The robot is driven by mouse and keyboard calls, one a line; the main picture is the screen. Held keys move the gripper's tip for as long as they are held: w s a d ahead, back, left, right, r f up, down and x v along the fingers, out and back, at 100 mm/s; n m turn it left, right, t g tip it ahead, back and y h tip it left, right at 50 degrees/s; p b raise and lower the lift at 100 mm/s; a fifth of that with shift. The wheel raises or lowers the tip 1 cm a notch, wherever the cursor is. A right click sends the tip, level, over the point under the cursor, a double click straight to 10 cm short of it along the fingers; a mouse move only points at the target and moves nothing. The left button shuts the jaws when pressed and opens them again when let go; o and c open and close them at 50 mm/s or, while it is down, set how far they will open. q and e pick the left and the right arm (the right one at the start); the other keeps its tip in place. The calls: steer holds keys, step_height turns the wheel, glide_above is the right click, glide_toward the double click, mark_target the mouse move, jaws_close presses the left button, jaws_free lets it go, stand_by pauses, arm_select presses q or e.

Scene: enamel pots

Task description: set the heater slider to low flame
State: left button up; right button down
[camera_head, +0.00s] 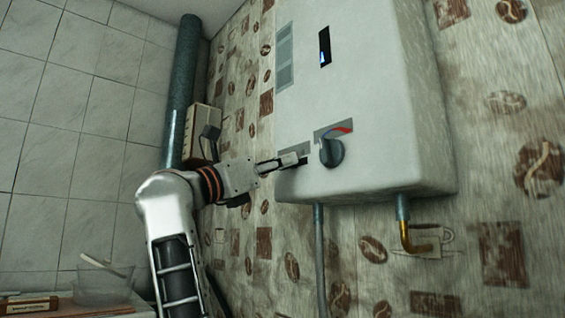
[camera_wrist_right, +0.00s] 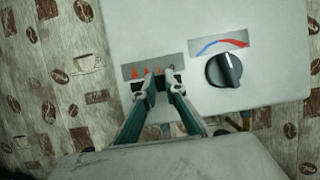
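The white heater (camera_head: 360,90) hangs on the patterned wall, with a dark display and a round knob. Its slider plate (camera_wrist_right: 180,62), a grey strip with red flame marks, is left of the knob in the right wrist view. My right gripper (camera_wrist_right: 160,86) has its fingertips at the lower edge of this plate, with a narrow gap between them. In the head view my right gripper (camera_head: 294,161) reaches the heater's lower left front. The fingertips hide part of the plate; the slider handle's position and any contact are unclear. My left gripper is not in view.
The round knob (camera_head: 332,151) with its red-blue arc is close beside the gripper on the right. Pipes (camera_head: 402,212) come out under the heater. A thick vertical pipe (camera_head: 182,85) and a wall box (camera_head: 199,134) stand left. A clear container (camera_head: 102,284) is at lower left.

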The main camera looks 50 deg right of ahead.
steer(key=shift+w+d+p, duration=0.1)
steer(key=shift+w+p, duration=1)
steer(key=shift+p, duration=0.1)
steer(key=c, duration=2.1)
jaws_free()
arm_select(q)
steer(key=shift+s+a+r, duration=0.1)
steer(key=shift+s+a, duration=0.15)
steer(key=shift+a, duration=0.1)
arm_select(e)
steer(key=v, duration=1.2)
